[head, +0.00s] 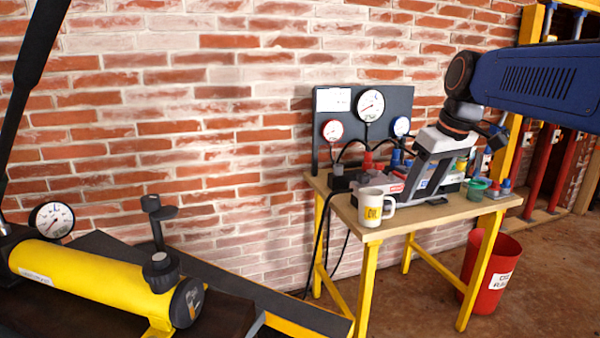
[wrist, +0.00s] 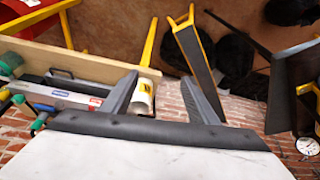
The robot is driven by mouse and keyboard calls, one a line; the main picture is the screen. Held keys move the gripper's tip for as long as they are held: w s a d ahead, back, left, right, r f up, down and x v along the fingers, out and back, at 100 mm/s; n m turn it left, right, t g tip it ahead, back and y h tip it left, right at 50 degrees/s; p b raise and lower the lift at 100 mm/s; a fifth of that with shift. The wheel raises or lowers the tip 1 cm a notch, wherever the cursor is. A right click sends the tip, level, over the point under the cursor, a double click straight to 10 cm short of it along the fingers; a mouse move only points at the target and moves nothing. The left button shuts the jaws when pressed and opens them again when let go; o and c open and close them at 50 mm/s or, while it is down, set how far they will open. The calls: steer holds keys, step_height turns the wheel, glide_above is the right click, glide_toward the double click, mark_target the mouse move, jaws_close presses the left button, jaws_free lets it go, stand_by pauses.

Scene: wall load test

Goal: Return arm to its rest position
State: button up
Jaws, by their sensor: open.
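My arm (head: 535,85) reaches in from the upper right in the head view, its blue link in front of the wall. A white mug (head: 376,207) with a yellow label stands near the table's front edge, left of the gripper. The mug also shows beside the left finger in the wrist view (wrist: 143,98). The exact gap between fingertips and tabletop items cannot be told.
A dark gauge panel (head: 348,112) stands at the table's back. Coloured fittings and a green cup (head: 476,190) crowd its right side. A red bucket (head: 490,272) stands on the floor. A yellow hand pump (head: 95,283) lies at left. Brick wall is close behind.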

steer(key=s+d+f+m+t+h, duration=0.1)
steer(key=s+f+m, duration=0.4)
steer(key=s+f, duration=1.6)
steer(key=s, duration=0.2)
steer(key=shift+s+d+f+h, duration=0.3)
steer(key=shift+s+f, duration=0.05)
stand_by(2.1)
